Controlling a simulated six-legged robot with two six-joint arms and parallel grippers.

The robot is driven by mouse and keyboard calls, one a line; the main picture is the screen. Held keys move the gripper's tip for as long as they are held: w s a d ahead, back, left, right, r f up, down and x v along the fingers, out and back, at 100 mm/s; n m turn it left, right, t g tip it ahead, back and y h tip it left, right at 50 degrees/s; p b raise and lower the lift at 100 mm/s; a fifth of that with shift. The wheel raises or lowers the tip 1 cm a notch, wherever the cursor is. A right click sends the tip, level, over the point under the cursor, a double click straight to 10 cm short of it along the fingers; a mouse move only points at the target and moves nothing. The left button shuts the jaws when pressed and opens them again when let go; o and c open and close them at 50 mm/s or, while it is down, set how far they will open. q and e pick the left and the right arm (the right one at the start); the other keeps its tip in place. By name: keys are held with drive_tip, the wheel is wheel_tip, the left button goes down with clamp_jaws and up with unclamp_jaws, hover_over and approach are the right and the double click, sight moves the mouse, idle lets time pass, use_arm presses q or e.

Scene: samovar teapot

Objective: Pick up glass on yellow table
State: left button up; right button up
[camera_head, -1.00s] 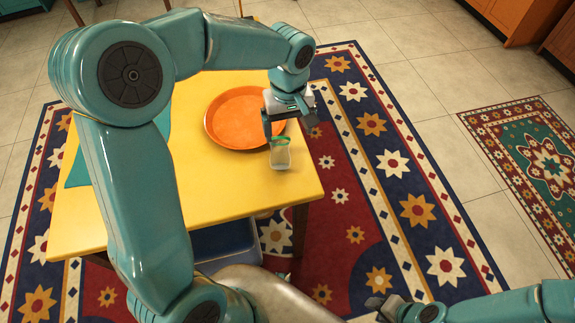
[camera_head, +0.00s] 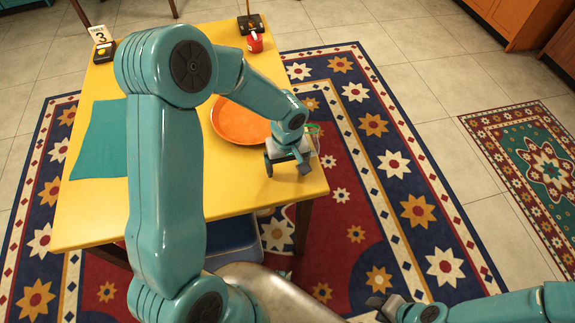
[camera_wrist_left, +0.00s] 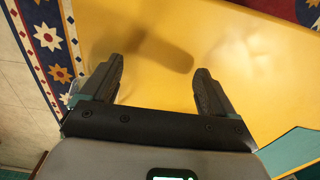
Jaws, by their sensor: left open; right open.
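My left gripper (camera_head: 286,166) is over the right part of the yellow table (camera_head: 230,188), right of and nearer than the orange tray. Its jaws are open; in the left wrist view (camera_wrist_left: 155,82) only yellow tabletop and a shadow show between the fingers. The glass, clear with a green rim (camera_head: 314,128), is mostly hidden behind the gripper at the table's right edge. A small clear and teal bit of it seems to show outside the left finger in the left wrist view (camera_wrist_left: 72,90). I cannot tell whether it stands upright. My right gripper (camera_head: 378,306) is open and empty, away from the table.
The orange tray (camera_head: 238,125) and a teal cloth (camera_head: 100,143) lie on the table. A red mug (camera_head: 255,42), a dark stand (camera_head: 250,22) and a number sign (camera_head: 99,33) stand at the back. A blue bin (camera_head: 232,240) is under the front edge.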

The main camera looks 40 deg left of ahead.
use_arm(q)
drive_tip(key=shift+s+a+r, duration=0.15)
drive_tip(key=shift+s+a, duration=0.05)
drive_tip(key=shift+w+d, duration=0.3)
drive_tip(key=shift+w, duration=0.15)
drive_tip(key=c, duration=1.2)
drive_tip(key=shift+s+a, duration=0.1)
drive_tip(key=shift+s, duration=0.05)
drive_tip(key=c, duration=0.5)
drive_tip(key=shift+s+a, duration=0.1)
drive_tip(key=shift+s, duration=0.1)
clamp_jaws()
drive_tip(key=o, duration=1)
unclamp_jaws()
drive_tip(key=shift+w, duration=0.3)
drive_tip(key=o, duration=0.7)
drive_tip(key=shift+s, duration=0.25)
drive_tip(key=shift+w, duration=0.2)
wheel_tip(320, 180, up, 16)
drive_tip(key=shift+w+a, duration=0.15)
drive_tip(key=shift+w, duration=0.2)
